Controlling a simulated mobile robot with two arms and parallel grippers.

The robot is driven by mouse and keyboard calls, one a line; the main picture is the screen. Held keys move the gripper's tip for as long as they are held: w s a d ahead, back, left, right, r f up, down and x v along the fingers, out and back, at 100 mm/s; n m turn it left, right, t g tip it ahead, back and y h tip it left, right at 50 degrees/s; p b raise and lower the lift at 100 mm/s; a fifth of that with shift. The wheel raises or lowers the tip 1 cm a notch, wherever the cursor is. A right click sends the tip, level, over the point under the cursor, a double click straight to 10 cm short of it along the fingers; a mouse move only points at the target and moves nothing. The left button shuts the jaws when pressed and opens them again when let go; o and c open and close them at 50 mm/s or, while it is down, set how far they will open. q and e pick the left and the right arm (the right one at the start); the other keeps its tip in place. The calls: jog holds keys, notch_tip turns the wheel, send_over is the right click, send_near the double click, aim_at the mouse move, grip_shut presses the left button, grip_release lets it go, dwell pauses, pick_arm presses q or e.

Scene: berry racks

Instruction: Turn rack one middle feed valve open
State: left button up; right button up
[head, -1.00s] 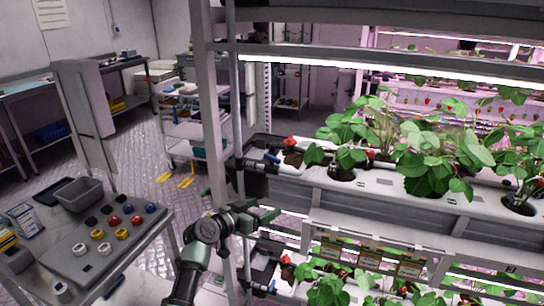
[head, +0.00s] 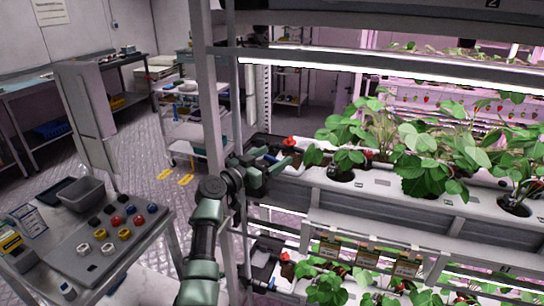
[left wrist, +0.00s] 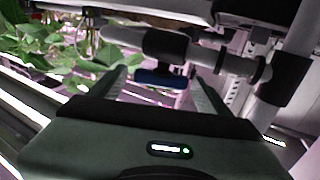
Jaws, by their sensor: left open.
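The middle feed valve has a blue handle (left wrist: 160,79) below a black fitting (left wrist: 165,45) on a grey pipe. In the left wrist view the handle lies between the two fingers of my left gripper (left wrist: 158,88), which is open, with a gap visible on both sides. In the head view my left gripper (head: 272,168) is at the rack's left end, at the middle tier, and largely hides the valve there. A bit of the blue handle (head: 271,158) shows beside it. My right gripper is not in view.
The rack post (head: 210,90) rises close to my left arm. Leafy plants (head: 430,155) fill the tier to the right. A trolley with coloured knobs (head: 90,255) stands at left.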

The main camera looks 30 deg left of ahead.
pick_arm(q)
jog(key=c, duration=1.4)
jog(key=shift+o, duration=0.2)
jog(key=shift+d+n+y+p, duration=0.1)
jog(key=shift+n+y+p, duration=0.2)
jog(key=shift+y, duration=0.2)
jog(key=n+y+p, duration=0.1)
jog(key=y+p, duration=0.1)
jog(key=n+y+p, duration=0.2)
jog(key=y, duration=0.1)
jog(key=shift+r, duration=0.2)
jog(key=shift+f+n+y+p, duration=0.25)
jog(key=shift+n+y+p, duration=0.25)
jog(key=shift+p, duration=0.1)
jog(key=o, duration=1.4)
jog(key=shift+c, duration=0.2)
